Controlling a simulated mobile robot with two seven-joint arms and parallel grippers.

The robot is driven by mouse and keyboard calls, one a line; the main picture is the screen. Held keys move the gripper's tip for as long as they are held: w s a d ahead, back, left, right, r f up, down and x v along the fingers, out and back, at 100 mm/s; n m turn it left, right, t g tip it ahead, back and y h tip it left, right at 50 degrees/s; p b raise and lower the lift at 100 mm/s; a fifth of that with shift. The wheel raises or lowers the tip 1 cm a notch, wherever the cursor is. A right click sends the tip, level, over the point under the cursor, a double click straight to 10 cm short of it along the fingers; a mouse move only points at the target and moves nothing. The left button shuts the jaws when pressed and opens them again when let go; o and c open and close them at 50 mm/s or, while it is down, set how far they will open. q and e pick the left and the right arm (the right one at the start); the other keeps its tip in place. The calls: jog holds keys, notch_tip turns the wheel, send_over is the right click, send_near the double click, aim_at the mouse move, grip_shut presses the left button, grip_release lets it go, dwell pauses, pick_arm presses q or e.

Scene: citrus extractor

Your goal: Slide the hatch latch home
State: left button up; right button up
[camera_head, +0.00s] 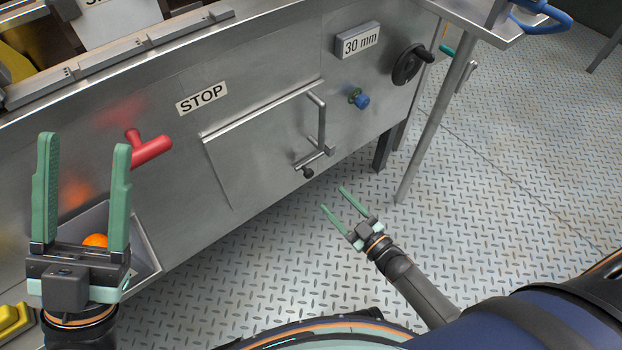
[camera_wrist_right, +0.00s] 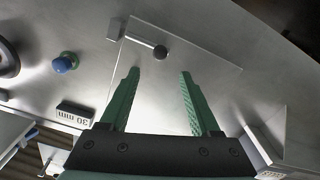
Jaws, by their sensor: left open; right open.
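The closed-looking hatch (camera_head: 250,150) is a flat metal panel in the machine's front, with a rod along its top and a bar handle (camera_head: 321,120) at its right. The latch (camera_head: 316,160) is at its lower right corner, a short metal bar with a black ball knob (camera_head: 308,172). In the right wrist view the knob (camera_wrist_right: 160,52) appears just beyond the fingertips, between their lines. My right gripper (camera_head: 332,198) is open and empty, below and right of the latch, apart from it. My left gripper (camera_head: 85,142) is open and empty at the far left.
A red T-handle (camera_head: 150,149) and a chute (camera_head: 148,262) with an orange (camera_head: 95,241) are near my left gripper. A blue knob (camera_head: 361,100), a 30 mm sign (camera_head: 358,41) and a black handwheel (camera_head: 408,64) lie right of the hatch. A table leg (camera_head: 437,125) stands further right.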

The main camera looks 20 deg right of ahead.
aim_at(311, 175)
jog(key=b+x, duration=0.3)
jog(key=x, duration=0.7)
jog(key=shift+f, duration=0.1)
grip_shut()
dwell(1.1)
